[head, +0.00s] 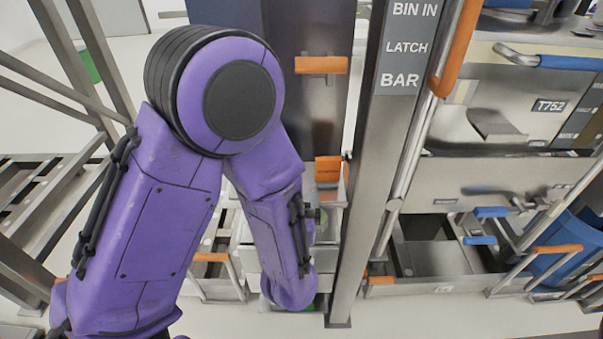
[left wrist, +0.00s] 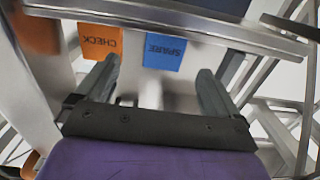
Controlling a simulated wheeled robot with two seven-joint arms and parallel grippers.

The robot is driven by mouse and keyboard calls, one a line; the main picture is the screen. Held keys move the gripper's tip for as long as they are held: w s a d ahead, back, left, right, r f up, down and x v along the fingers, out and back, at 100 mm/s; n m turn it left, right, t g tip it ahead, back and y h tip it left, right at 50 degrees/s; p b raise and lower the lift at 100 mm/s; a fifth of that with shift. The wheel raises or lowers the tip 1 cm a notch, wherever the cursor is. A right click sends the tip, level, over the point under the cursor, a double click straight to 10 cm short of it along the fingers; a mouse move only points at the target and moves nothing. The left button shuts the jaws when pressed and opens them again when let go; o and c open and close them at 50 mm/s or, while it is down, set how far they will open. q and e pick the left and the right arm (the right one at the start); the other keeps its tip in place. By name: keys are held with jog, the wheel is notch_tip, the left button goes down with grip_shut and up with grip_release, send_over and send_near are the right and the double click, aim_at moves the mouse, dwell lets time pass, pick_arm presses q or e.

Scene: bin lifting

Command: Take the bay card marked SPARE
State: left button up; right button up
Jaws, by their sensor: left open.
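The blue card marked SPARE (left wrist: 165,52) hangs in the left wrist view, its lettering upside down. An orange card marked CHECK (left wrist: 95,40) hangs to its left. My left gripper (left wrist: 158,76) is open, with nothing seen between its fingers. Its fingertips point toward the cards; the SPARE card lies ahead of the gap between them, and the CHECK card is nearer the left finger. Touch is not seen. In the head view my purple left arm reaches down past the post, and its gripper is hidden. I cannot make out the SPARE card there. My right gripper is in neither view.
A metal post (head: 375,180) labelled BIN IN, LATCH, BAR stands right of my left arm. A metal rail (left wrist: 190,28) crosses above the cards in the left wrist view. An open drawer (head: 440,288) and a blue bin (head: 565,255) are at right. Metal framing (head: 40,205) is at left.

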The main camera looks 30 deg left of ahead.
pick_arm(q)
jog(key=w+a, duration=0.1)
jog(key=w+a+r, duration=0.1)
jog(key=shift+a+r, duration=0.15)
jog(key=shift+a, duration=0.15)
jog(key=x, duration=0.6)
jog(key=shift+w+p, duration=0.2)
jog(key=shift+p, duration=0.15)
jog(key=c, duration=1.1)
